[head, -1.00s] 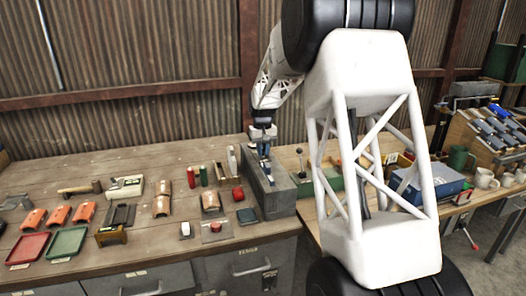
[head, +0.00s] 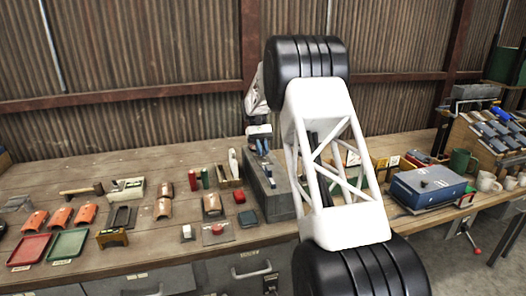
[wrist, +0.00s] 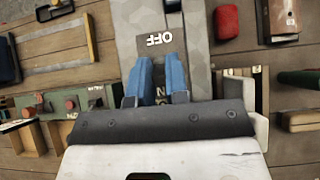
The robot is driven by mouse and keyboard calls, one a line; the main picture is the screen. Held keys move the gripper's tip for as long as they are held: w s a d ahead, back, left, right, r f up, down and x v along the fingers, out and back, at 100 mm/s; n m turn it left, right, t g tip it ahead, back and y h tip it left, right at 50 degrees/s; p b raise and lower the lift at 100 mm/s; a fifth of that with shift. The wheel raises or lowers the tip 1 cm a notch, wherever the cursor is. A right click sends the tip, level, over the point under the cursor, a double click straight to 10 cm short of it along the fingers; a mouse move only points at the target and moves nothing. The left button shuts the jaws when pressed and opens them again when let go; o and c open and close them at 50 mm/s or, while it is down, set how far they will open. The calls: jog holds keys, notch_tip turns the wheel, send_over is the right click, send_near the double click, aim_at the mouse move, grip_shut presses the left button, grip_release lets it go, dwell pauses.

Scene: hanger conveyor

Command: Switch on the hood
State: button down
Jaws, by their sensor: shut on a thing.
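A grey block-shaped switch housing (head: 280,203) stands on the bench, right of the small items. In the wrist view its grey top (wrist: 201,40) carries a white OFF label (wrist: 159,40) just beyond my fingertips. Part of an ON label (wrist: 160,94) shows between my fingers, nearer my wrist. My gripper (wrist: 157,62) points down onto this top, its blue fingers shut on a switch part. The fingers hide most of that part, so its exact position is unclear. In the head view my gripper (head: 262,150) is over the far part of the housing.
Left of the housing lie a red tray (head: 30,250), a green tray (head: 66,245), orange tiles and several small parts. A blue box (head: 427,188), a green mug (head: 462,161) and pale mugs stand to the right. The corrugated wall is behind.

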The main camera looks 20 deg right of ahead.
jog(key=shift+w+f+g, duration=0.15)
jog(key=shift+g, duration=0.35)
jog(key=c, duration=1.1)
grip_release()
jog(key=shift+r, duration=0.2)
jog(key=shift+r, duration=1.65)
jog(key=shift+s+a+r, duration=0.2)
jog(key=shift+s+a, duration=0.1)
jog(key=shift+s, duration=2.35)
jog(key=shift+s+a+r, duration=0.25)
jog(key=shift+s+a, duration=0.05)
jog(key=shift+s, duration=2.35)
jog(key=shift+s+a+r, duration=0.2)
jog(key=shift+s+a, duration=0.1)
jog(key=shift+s, duration=2.35)
jog(key=shift+r, duration=0.1)
